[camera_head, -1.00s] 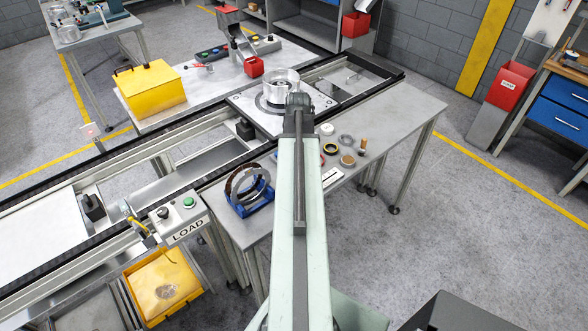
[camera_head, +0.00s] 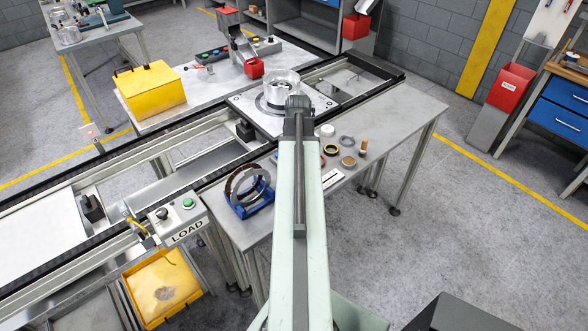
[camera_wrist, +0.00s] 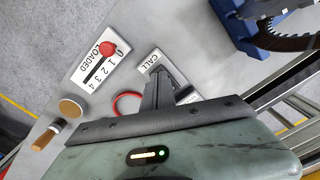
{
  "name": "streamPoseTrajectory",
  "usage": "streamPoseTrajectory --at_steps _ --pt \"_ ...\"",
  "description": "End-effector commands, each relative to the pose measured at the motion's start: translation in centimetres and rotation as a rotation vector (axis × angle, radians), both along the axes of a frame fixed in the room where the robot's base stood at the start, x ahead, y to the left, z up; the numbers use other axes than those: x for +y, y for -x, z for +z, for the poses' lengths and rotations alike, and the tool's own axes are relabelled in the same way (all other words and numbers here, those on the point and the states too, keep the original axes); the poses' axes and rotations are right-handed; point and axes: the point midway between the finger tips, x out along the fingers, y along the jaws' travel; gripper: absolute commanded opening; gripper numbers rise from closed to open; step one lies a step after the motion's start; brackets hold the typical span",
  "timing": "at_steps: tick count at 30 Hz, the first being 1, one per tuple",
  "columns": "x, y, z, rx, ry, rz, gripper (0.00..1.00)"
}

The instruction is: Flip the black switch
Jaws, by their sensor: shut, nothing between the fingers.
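A white plate marked CALL (camera_wrist: 150,64) lies on the grey table in the wrist view, just beyond and partly under my gripper. A dark part (camera_wrist: 181,87) on the plate, apparently the black switch, is partly hidden by my fingers, so its position cannot be told. My gripper (camera_wrist: 160,74) is shut and empty, with its dark fingertips over the plate; contact cannot be told. In the head view my own arm hides the gripper, and a white plate (camera_head: 333,177) shows just right of the arm.
A LOADED plate (camera_wrist: 96,61) with a red knob (camera_wrist: 108,48) lies left of the CALL plate. A red ring (camera_wrist: 125,103) and a tan disc (camera_wrist: 70,108) are close by. A blue stand (camera_head: 250,205) is left of my arm. The LOAD box (camera_head: 178,216) carries a black knob and green button.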

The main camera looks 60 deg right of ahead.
Motion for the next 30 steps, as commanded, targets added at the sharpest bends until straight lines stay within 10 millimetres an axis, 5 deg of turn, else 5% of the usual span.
streamPoseTrajectory --at_steps 19,30 --pt "0.0 0.0 6.5 0.0 0.0 0.0 0.0" --pt "0.0 0.0 6.6 0.0 0.0 0.0 0.0"
